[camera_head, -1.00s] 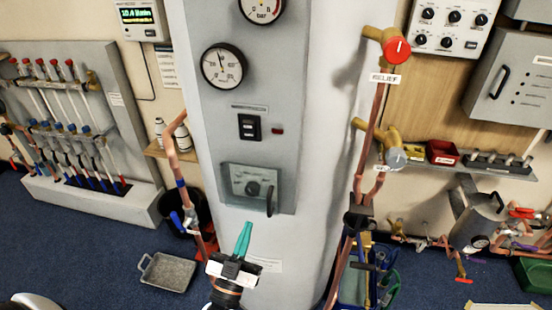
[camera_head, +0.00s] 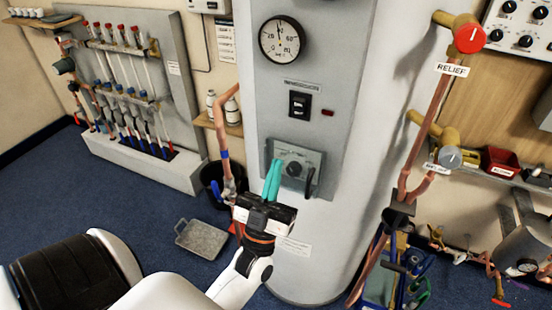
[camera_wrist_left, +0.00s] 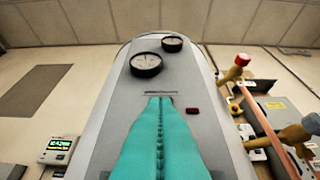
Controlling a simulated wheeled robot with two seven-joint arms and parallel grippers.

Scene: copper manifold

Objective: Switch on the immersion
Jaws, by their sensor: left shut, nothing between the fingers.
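The black rocker switch (camera_head: 299,104) sits on the grey panel of the tall white cylinder, under a small label (camera_head: 301,85). A small red lamp (camera_head: 328,113) is to its right; I cannot tell whether it is lit. My left gripper (camera_head: 272,178) has teal fingers shut with nothing between them. In the head view the fingertips are below and left of the switch, overlapping the left side of a clear-covered box with a knob (camera_head: 293,168). In the left wrist view the fingers (camera_wrist_left: 160,135) point up the panel below the label (camera_wrist_left: 160,93) and hide the switch. The red lamp (camera_wrist_left: 192,110) shows beside them.
A round gauge (camera_head: 282,40) is above the switch. The clear cover has a dark handle (camera_head: 310,181) on its right. Copper pipes with a red relief knob (camera_head: 469,39) stand to the right. A bent copper pipe (camera_head: 222,130) is left of the cylinder.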

